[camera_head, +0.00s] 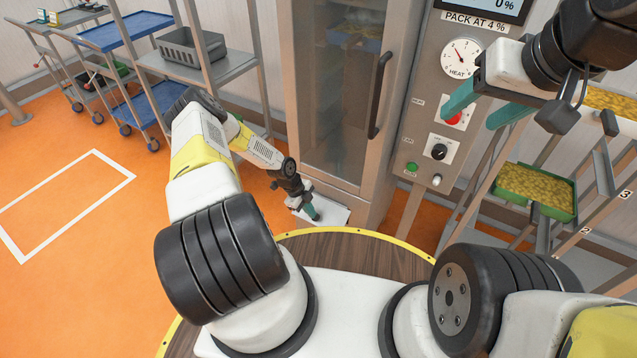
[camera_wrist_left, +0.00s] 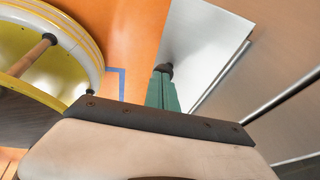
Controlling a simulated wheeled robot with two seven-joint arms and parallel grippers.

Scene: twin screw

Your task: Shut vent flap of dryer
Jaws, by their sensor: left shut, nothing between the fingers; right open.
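The dryer (camera_head: 345,95) is a tall steel cabinet with a shut glass door. Its vent flap (camera_head: 335,211) is a pale metal plate jutting out low at the front, so it stands open; it also shows in the left wrist view (camera_wrist_left: 208,45). My left gripper (camera_head: 313,214) is shut and empty at the flap's near edge. My right gripper (camera_head: 468,120) is open and empty in front of the control panel.
The control panel (camera_head: 440,110) carries a heat dial, a red button, a black knob and a green button. A rack at right holds a green tray (camera_head: 535,188) of yellow pieces. A blue cart (camera_head: 125,30) and grey shelves stand back left. The orange floor at left is clear.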

